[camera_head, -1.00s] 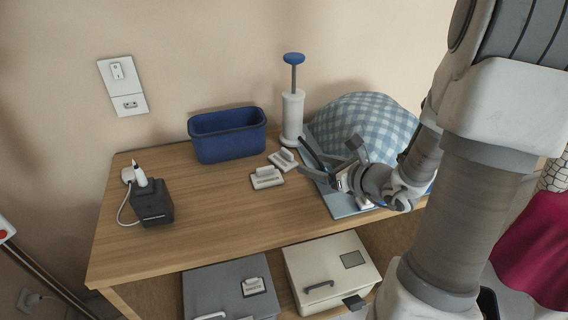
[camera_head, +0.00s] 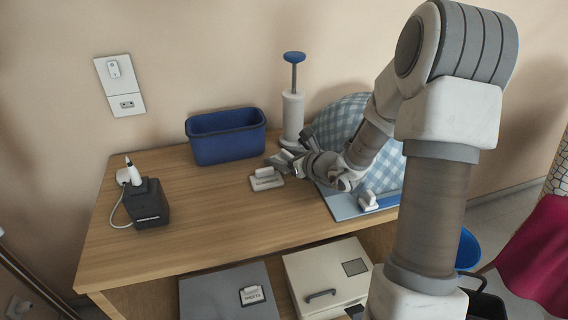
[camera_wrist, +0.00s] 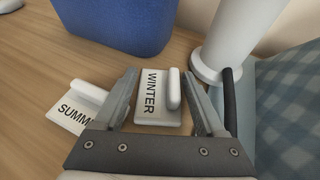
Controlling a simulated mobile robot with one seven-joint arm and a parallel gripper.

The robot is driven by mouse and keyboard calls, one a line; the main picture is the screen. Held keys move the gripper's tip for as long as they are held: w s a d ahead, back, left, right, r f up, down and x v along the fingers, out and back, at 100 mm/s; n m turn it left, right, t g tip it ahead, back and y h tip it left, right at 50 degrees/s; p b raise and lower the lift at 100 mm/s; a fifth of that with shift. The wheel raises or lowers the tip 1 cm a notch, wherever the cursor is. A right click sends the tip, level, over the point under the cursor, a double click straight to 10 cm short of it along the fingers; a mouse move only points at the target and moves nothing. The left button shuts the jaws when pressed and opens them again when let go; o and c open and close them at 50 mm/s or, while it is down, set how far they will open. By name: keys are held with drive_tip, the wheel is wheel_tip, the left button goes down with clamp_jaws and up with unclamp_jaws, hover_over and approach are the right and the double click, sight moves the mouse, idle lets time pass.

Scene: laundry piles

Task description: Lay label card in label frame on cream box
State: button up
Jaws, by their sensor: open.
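The white WINTER card (camera_wrist: 150,97), with a raised white handle, lies on the table between my fingers in the wrist view. My open gripper (camera_wrist: 160,76) has a finger on either side of it; I cannot tell whether they touch. In the head view my gripper (camera_head: 285,160) mostly hides that card. The SUMMER card (camera_wrist: 80,108) lies to its left, partly behind my left finger; it also shows in the head view (camera_head: 266,179). The cream box (camera_head: 308,275) stands below the tabletop, its dark label frame (camera_head: 355,267) showing no card.
A grey box (camera_head: 215,290) with a labelled card (camera_head: 251,295) is left of the cream box. A blue bin (camera_head: 228,140) and white pump-like cylinder (camera_head: 292,115) stand behind my gripper. Another white handled piece (camera_head: 368,201) lies on a pale blue board (camera_head: 343,207) by checked cloth (camera_head: 335,120).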

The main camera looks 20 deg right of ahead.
drive_tip(key=c, duration=1.1)
drive_tip(key=shift+r, duration=0.1)
wheel_tip(320, 180, up, 17)
drive_tip(key=p, duration=0.7)
drive_tip(key=s+a+f+m+h, duration=0.1)
drive_tip(key=s+a+f, duration=0.4)
drive_tip(key=s+f, duration=0.15)
drive_tip(key=r+p, duration=1.2)
drive_tip(key=r, duration=0.1)
drive_tip(key=shift+d+p, duration=0.3)
drive_tip(key=shift+p, duration=0.1)
